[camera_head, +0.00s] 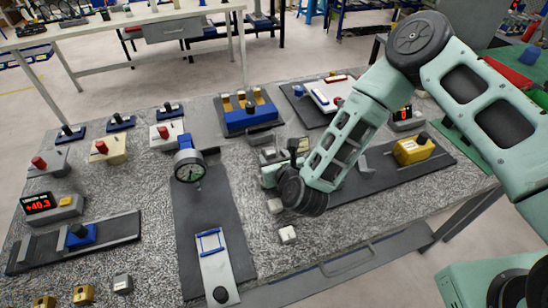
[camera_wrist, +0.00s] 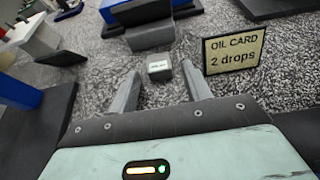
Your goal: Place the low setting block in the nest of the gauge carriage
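The gauge carriage is a pale plate (camera_head: 217,272) with a black knob at its near end, on a dark strip. A blue-edged frame at its far end looks like the nest (camera_head: 210,243), and it appears empty. My gripper (camera_wrist: 160,74) is open, low over the table. A small grey block (camera_wrist: 159,71) sits ahead between its fingertips, seemingly untouched; its label is too small to read. Two other small pale blocks, a nearer one (camera_head: 287,234) and a farther one (camera_head: 275,206), stand near my wrist. I cannot tell which block is the low one.
An oil card (camera_wrist: 234,49) stands right of the fingers. A dial gauge (camera_head: 188,167) stands beyond the carriage. A blue fixture (camera_head: 250,118) is at the back, a yellow block (camera_head: 413,149) at the right. A digital readout (camera_head: 40,204) is at the left.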

